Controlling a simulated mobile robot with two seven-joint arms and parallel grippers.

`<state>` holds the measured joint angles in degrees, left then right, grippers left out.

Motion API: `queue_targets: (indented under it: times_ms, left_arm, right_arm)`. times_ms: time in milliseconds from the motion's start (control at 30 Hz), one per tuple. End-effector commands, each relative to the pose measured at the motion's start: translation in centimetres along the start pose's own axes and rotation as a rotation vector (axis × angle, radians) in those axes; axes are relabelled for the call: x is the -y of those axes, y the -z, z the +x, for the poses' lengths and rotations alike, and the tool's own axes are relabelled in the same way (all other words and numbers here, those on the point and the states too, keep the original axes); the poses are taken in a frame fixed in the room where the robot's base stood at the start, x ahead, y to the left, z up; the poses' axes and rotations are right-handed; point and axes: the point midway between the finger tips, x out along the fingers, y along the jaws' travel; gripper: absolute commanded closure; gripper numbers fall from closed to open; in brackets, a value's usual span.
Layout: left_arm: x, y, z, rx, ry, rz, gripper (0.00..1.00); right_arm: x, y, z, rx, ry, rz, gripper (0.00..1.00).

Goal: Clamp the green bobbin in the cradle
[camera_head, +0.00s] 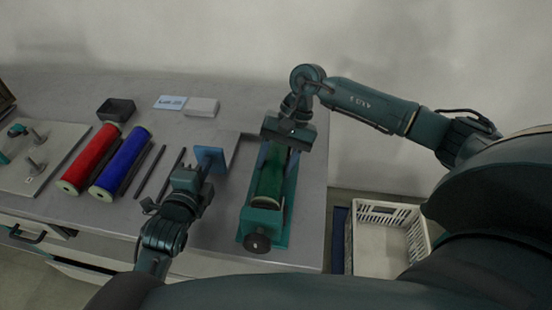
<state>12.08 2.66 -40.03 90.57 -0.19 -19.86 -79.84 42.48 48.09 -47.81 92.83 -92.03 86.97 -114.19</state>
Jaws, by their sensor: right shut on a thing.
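The green bobbin (268,182) lies lengthwise in the teal cradle (286,203), near the right edge of the table. A dark round knob (257,243) sits on the cradle's near end. My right gripper (287,138) is over the far end of the cradle, shut on the bobbin's far end; its fingers hide the contact. My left gripper (197,174) is left of the cradle, apart from it, beside a blue block-like piece (215,157). I cannot tell whether its fingers are open.
A red bobbin (88,160) and a blue bobbin (121,162) lie at left, with dark rods (150,172) beside them. A dark tray (116,110), a white box (201,107) and a label card (170,102) stand behind. A white crate (391,207) stands beyond the right table edge.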

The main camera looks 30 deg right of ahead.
Motion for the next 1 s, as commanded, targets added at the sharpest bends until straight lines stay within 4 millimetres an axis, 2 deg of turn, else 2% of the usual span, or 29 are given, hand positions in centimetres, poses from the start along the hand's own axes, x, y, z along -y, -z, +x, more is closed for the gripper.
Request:
queue_targets:
  times_ms: [33,333,767,867,1000]
  left_arm:
    - [0.1,0.0,0.0,0.000,0.002,0.000,1.00]
    - [0.1,0.0,0.0,0.000,0.002,0.000,1.00]
    - [0.1,0.0,0.0,0.000,0.002,0.000,1.00]
    - [0.1,0.0,0.0,0.000,0.002,0.000,1.00]
    - [0.1,0.0,0.0,0.000,0.002,0.000,1.00]
  right_arm:
    - [0.1,0.0,-0.1,0.000,0.001,-0.001,0.51]
    - [0.0,0.0,-0.1,0.000,0.001,0.000,0.27]
    - [0.0,0.0,-0.1,0.000,0.000,0.000,0.27]
    - [0.2,-0.2,-0.7,-0.002,0.002,0.000,0.27]
    - [0.8,-0.9,-2.4,-0.003,0.003,-0.002,0.27]
